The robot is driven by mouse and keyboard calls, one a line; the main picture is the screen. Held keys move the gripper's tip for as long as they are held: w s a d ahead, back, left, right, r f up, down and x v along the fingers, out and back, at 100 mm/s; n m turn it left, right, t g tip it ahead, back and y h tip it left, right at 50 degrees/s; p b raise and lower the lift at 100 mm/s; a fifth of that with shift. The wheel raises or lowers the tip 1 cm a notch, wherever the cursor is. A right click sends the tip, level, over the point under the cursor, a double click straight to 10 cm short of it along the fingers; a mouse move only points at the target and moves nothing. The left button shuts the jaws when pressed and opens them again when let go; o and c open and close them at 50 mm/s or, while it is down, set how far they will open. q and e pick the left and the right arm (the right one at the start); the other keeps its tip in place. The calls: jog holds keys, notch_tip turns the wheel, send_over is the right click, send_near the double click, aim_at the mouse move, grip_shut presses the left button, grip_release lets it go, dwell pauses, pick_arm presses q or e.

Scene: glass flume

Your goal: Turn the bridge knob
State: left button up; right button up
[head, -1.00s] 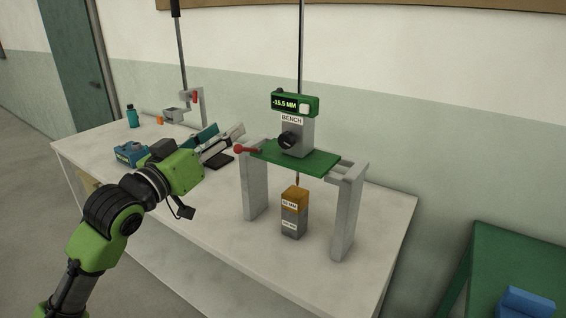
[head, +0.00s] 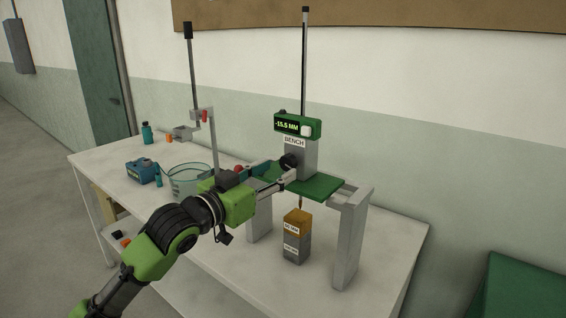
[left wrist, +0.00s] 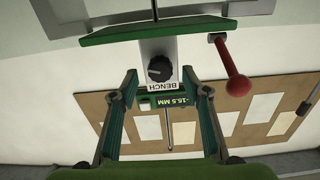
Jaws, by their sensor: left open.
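The black round knob (head: 290,161) sits on the front of the grey block (head: 303,155) labelled BENCH, on the green bridge plate (head: 320,187). A green display (head: 297,126) above the block reads -15.5 MM. My left gripper (head: 284,172) is open and empty, with its fingers pointing at the knob. In the left wrist view the knob (left wrist: 159,69) shows between and beyond the two spread fingertips (left wrist: 160,75), with no contact visible. In the head view the fingers partly cover the plate's left side. My right gripper is in neither view.
A red-balled lever (left wrist: 238,84) sticks out beside the bridge plate, right of the fingers in the left wrist view. Stacked gauge blocks (head: 296,237) stand under the bridge. A glass beaker (head: 187,182) and a blue box (head: 143,172) are on the bench at left.

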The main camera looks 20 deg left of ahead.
aim_at(285, 166)
pick_arm(q)
jog(key=shift+x, duration=1.75)
jog(key=c, duration=1.1)
jog(key=shift+p, duration=0.4)
